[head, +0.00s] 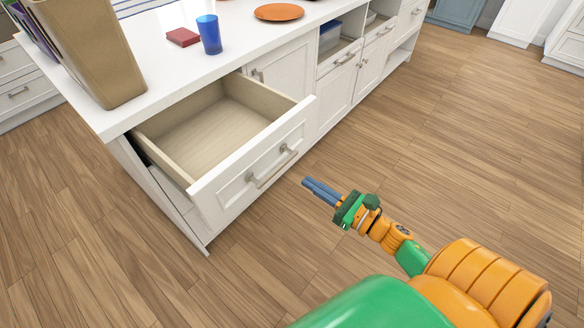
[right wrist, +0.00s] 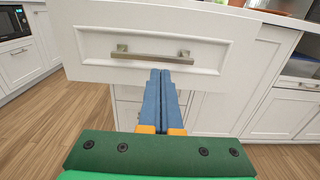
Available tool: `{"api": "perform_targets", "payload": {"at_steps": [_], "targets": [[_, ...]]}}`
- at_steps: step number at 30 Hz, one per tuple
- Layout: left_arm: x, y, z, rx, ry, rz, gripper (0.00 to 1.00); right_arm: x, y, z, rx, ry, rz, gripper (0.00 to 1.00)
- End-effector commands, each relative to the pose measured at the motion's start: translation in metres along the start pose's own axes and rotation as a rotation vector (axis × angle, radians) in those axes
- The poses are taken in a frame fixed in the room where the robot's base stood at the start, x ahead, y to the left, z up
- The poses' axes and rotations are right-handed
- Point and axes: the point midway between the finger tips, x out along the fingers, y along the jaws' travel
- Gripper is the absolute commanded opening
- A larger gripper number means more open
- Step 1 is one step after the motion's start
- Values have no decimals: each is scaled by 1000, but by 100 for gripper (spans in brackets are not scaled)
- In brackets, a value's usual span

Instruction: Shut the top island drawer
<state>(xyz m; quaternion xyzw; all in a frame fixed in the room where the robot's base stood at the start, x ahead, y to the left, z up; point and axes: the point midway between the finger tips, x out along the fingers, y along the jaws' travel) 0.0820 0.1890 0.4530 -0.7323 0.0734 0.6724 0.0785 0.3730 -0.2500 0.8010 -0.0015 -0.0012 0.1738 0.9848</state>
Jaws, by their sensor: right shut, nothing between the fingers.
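The top island drawer (head: 262,158) is white with a grey bar handle and stands well open at the near end of the island. Its wooden inside is empty. In the right wrist view the drawer front (right wrist: 215,28) fills the upper part, and its handle (right wrist: 150,56) lies just beyond my fingertips. My right gripper (head: 306,183) is shut and empty, in front of and to the right of the drawer front. In the right wrist view my gripper (right wrist: 160,74) points at the drawer just below the handle. I cannot tell whether it touches. My left gripper is not in view.
The white countertop (head: 150,60) holds a tan bin (head: 90,45), a blue cup (head: 209,35), a dark red box (head: 183,37) and an orange plate (head: 279,12). Closed cabinets and open cubbies run along the island. The wooden floor (head: 430,150) right of the island is clear.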

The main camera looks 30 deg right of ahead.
Motion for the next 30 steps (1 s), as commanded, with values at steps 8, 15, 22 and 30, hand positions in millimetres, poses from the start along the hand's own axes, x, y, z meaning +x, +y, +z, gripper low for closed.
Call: {"api": "perform_targets", "payload": {"at_steps": [8,15,22,30], "targets": [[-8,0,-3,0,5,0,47,50,0,1,2,-1,-1,0],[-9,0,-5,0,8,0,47,62,0,-1,2,1,-1,0],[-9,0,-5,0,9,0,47,62,0,-1,3,1,-1,0],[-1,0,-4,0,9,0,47,72,0,-3,2,-2,-1,0]]}}
